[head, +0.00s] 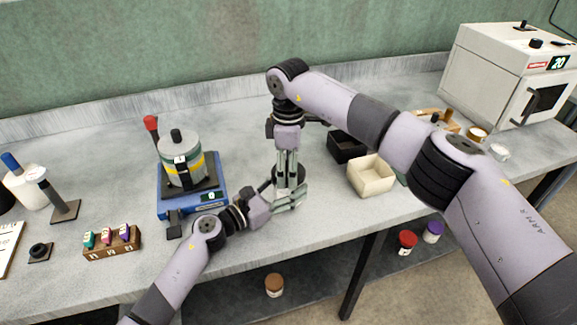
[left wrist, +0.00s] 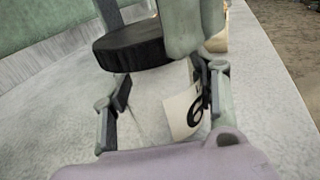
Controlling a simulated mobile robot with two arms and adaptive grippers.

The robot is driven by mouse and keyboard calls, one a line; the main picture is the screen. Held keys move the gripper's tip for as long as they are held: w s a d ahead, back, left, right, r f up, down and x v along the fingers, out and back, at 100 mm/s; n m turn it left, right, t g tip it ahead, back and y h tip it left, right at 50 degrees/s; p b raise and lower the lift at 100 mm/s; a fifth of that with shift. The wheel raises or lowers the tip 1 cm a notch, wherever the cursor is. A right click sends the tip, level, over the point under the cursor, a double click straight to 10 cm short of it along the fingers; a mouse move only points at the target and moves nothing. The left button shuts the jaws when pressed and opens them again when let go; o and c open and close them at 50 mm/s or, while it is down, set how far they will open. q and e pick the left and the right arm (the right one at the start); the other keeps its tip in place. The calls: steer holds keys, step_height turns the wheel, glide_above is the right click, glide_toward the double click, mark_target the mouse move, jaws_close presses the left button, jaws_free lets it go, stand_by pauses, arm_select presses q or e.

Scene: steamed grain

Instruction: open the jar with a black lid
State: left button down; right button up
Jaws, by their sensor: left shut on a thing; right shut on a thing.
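The jar has a round black lid (head: 302,175), which also shows large in the left wrist view (left wrist: 130,47). Its pale body (left wrist: 150,100) carries a white label with a dark mark. My left gripper (head: 284,198) is shut on the jar body from the side, with a finger on each side in the left wrist view (left wrist: 160,100). My right gripper (head: 287,180) points down from above and is shut on the lid. The lid sits over the body; whether it is loosened I cannot tell. The fingers hide much of the jar in the head view.
Left of the jar, a blue device (head: 205,196) bears a metal pot (head: 180,165). A black box (head: 347,147) and a cream box (head: 371,174) stand to the right. A white oven (head: 497,70) is at the far right. The bench's front edge is close.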

steer(key=c, duration=0.4)
steer(key=shift+o, duration=0.2)
steer(key=n, duration=1.3)
steer(key=shift+n, duration=0.3)
steer(key=n, duration=1)
steer(key=shift+n, duration=0.3)
steer(key=n, duration=1)
steer(key=shift+r+n, duration=0.1)
steer(key=shift+n, duration=0.2)
steer(key=n, duration=1.2)
steer(key=shift+n, duration=0.4)
steer(key=n, duration=0.6)
steer(key=shift+n, duration=0.3)
steer(key=shift+w, duration=0.1)
